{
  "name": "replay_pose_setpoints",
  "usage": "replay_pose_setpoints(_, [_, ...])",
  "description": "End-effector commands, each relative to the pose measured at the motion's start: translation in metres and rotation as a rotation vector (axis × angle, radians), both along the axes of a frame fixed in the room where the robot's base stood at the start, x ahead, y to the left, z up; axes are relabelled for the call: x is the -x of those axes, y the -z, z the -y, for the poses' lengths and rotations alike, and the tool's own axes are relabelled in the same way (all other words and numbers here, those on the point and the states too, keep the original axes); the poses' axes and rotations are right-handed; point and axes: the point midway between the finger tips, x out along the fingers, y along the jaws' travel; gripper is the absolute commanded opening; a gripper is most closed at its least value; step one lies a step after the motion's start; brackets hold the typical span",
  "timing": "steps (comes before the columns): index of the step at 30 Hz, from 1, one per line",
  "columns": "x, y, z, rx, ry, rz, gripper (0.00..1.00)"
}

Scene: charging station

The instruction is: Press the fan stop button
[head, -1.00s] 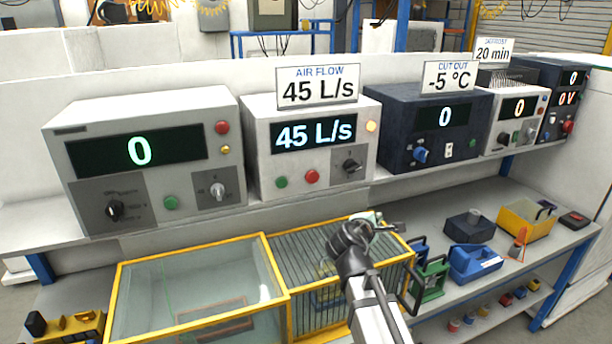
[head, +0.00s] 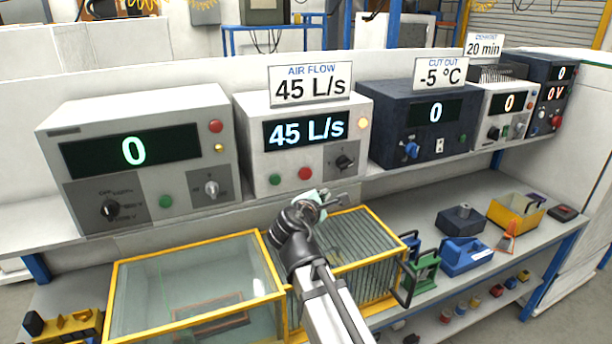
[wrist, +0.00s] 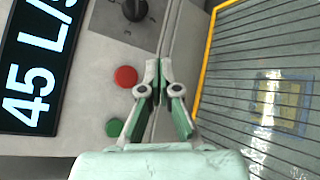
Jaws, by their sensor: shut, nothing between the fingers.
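The white air flow unit (head: 250,160) shows 45 L/s on its display. A red button (head: 305,174) and a green button (head: 275,180) sit low on its front panel. In the wrist view the red button (wrist: 125,77) lies just left of my fingertips, with the green button (wrist: 114,127) below it. My gripper (head: 335,198) is just below and right of the red button in the head view. In the wrist view, my gripper (wrist: 158,65) is shut and empty, its tips beside the panel's lower edge. I see no contact with the red button.
A yellow-framed slatted cage (head: 365,240) and a glass tank (head: 200,285) stand below. Other units flank the air flow unit on the shelf.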

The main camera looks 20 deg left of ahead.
Motion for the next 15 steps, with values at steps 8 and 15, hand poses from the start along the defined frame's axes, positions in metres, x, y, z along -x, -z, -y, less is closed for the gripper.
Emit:
replay_pose_setpoints(8, [-0.012,0.0,-0.011,0.0,0.0,0.0,0.0])
replay_pose_setpoints(15, [-0.032,0.001,-0.031,0.0,0.0,0.0,0.0])
